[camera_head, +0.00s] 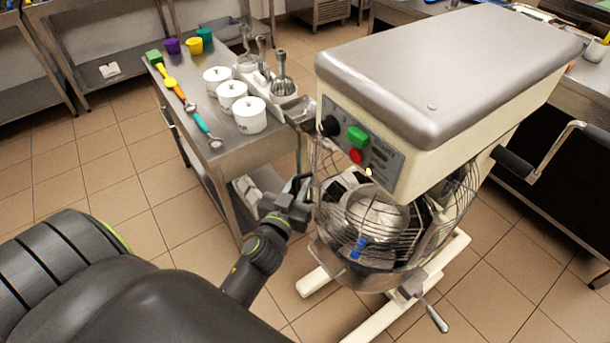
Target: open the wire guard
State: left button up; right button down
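The mixer (450,65) stands on the floor right of centre, with a cream body and a grey top cover. Its wire guard (385,238) is a curved cage of thin metal bars that spans the front of the mixer, around and above the steel bowl. My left gripper (300,187) is at the left edge of the guard, beside the mixer's control panel side. Its fingertips are small and dark here, and I cannot tell whether they touch or hold a guard wire. My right gripper is out of view.
The control panel (362,145) has green and red buttons. A steel table (228,140) with white pots, scoops and coloured cups stands close left of the mixer. A crank handle (545,150) sticks out at the right. Tiled floor is free at the left.

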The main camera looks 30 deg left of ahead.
pick_arm(q)
jog(key=shift+s+r, duration=0.1)
jog(key=shift+s, duration=0.05)
grip_shut()
jog(key=shift+s, duration=0.1)
